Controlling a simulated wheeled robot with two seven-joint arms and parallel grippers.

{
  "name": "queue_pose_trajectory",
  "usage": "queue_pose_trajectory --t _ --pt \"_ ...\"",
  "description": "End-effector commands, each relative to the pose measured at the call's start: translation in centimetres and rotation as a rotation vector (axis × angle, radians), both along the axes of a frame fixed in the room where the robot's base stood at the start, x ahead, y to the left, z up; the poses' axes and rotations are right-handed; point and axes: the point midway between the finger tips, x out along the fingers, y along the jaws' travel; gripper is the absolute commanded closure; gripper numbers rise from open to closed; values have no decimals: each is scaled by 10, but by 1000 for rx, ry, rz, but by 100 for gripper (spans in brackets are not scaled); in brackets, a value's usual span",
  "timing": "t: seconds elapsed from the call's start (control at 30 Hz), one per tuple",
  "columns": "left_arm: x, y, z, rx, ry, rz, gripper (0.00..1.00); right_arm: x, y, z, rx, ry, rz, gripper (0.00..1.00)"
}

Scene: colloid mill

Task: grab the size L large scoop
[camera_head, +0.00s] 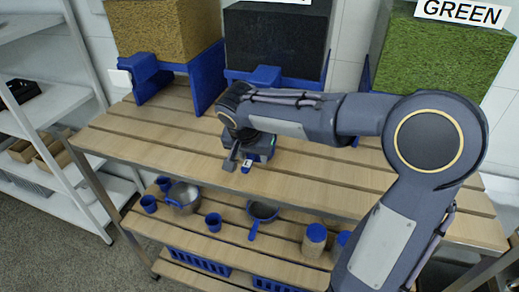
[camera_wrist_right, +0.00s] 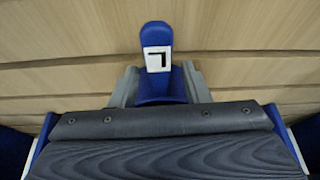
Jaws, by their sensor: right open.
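The size L scoop shows in the right wrist view as a blue handle (camera_wrist_right: 157,34) with a white label bearing a black L. In the head view its blue tip with the white label (camera_head: 247,167) lies over the wooden table top. The rest of the scoop is hidden behind my gripper and arm. My right gripper (camera_head: 244,160) is low over the table. In the wrist view its two grey fingers (camera_wrist_right: 162,88) stand apart, one on each side of the blue handle. Whether they touch it I cannot tell. My left gripper is out of view.
Blue-framed bins of tan (camera_head: 162,28), black (camera_head: 275,42) and green (camera_head: 440,50) material stand along the back of the slatted table (camera_head: 325,190). The lower shelf holds blue cups (camera_head: 213,222), a pot (camera_head: 184,197) and a pan (camera_head: 262,212). A white rack (camera_head: 45,115) stands left.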

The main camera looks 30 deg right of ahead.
Motion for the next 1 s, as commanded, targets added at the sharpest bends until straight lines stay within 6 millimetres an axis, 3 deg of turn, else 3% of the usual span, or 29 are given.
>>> queue_pose_trajectory --t 0.03,0.37,0.77,1.0 --pt "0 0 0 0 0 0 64 0 0 0 0 0 0 58" --pt "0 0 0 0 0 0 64 0 0 0 0 0 1 100" --pt "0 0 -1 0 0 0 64 0 0 3 0 -3 1 100" --pt "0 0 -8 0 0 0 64 1 1 21 1 -6 1 100"
